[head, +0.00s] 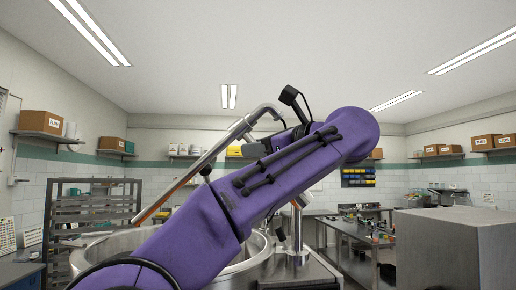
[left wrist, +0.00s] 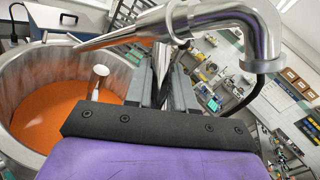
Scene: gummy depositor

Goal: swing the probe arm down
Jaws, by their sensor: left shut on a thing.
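The probe arm (head: 205,160) is a shiny metal tube. In the head view it slants from a bend at upper right down to the left, its low end over the kettle's (head: 258,245) rim. In the left wrist view the probe arm (left wrist: 135,34) crosses the top and bends down at right, with a black cable. My left gripper (left wrist: 160,52) is shut on shiny metal that appears to be part of the probe arm; the exact contact is partly hidden. My right gripper is not in view.
The steel kettle holds an orange mass (left wrist: 55,110), with a white-topped rod (left wrist: 100,72) standing inside. A large grey box-shaped unit (head: 455,250) stands at right. A rack (head: 85,210) stands at left, and a bench (head: 350,230) with small items is behind.

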